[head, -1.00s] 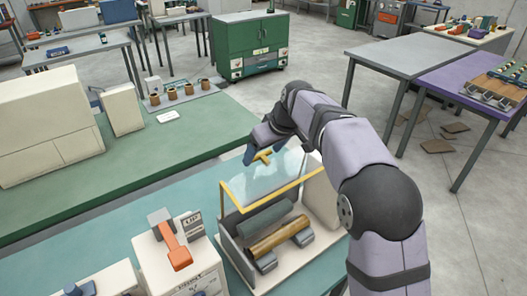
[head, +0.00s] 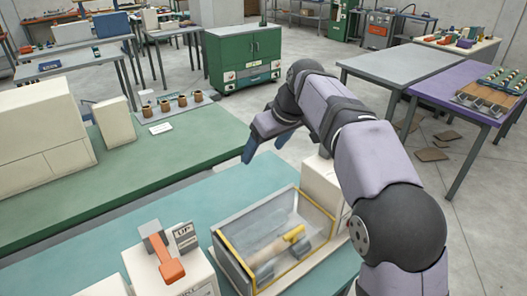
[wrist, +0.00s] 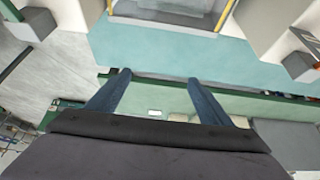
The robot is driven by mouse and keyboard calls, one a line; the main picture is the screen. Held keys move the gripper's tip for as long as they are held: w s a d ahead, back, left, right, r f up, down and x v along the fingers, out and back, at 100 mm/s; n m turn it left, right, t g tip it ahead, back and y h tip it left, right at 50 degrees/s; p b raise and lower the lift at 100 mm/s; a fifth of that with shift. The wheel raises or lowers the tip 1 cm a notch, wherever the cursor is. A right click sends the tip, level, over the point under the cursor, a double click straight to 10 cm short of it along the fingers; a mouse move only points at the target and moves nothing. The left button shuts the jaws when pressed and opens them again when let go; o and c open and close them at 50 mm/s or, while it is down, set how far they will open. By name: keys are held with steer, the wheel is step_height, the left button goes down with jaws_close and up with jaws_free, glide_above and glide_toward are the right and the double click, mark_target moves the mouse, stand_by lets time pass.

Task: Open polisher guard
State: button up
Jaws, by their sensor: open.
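The polisher's guard (head: 236,262) is a clear panel with a yellow edge. It lies low across the open-topped polisher box (head: 262,208), and the rollers show dimly through it. A yellow handle (head: 293,237) stands out on the panel. My gripper (head: 266,145) is above and behind the box, clear of the guard and handle. In the wrist view, its two blue fingers (wrist: 160,77) are spread apart with nothing between them. Part of the polisher (wrist: 185,10) shows at the top edge of that view, cut off.
A cream unit with an orange lever (head: 170,262) and an UP sign (head: 184,235) stands left of the polisher. A cream block (head: 322,188) is close on its right, near my arm. The teal bench top (head: 200,195) behind the box is mostly clear. A green bench (head: 150,180) lies beyond.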

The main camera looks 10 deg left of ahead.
steer(key=c, duration=1.2)
steer(key=shift+m+g, duration=0.7)
steer(key=shift+m, duration=0.1)
steer(key=d+f, duration=0.1)
steer(key=d+f+p, duration=0.1)
steer(key=f, duration=0.1)
steer(key=s+d+f, duration=0.1)
steer(key=d+f, duration=0.1)
jaws_close()
steer(key=s+d+f+m+g+y+p, duration=0.2)
steer(key=s+d+f+m+g+p, duration=0.3)
steer(key=s+d+f, duration=0.6)
steer(key=s+a+f+m+t+y+b, duration=0.1)
steer(key=s+f+m+t+y+b, duration=0.5)
steer(key=f+m, duration=0.7)
steer(key=d+f+m+t, duration=0.1)
steer(key=m+t, duration=0.1)
steer(key=m, duration=0.3)
steer(key=d+f+m+t+h+b, duration=0.1)
steer(key=m+t, duration=0.1)
steer(key=m, duration=0.3)
steer(key=s+d+f+m+t, duration=0.1)
steer(key=d+m+t, duration=0.1)
steer(key=m, duration=0.3)
steer(key=shift+f+b, duration=0.2)
steer(key=shift+b, duration=0.1)
steer(key=shift+d+f+m+h, duration=0.3)
steer(key=shift+m+h, duration=0.2)
steer(key=shift+m, duration=0.2)
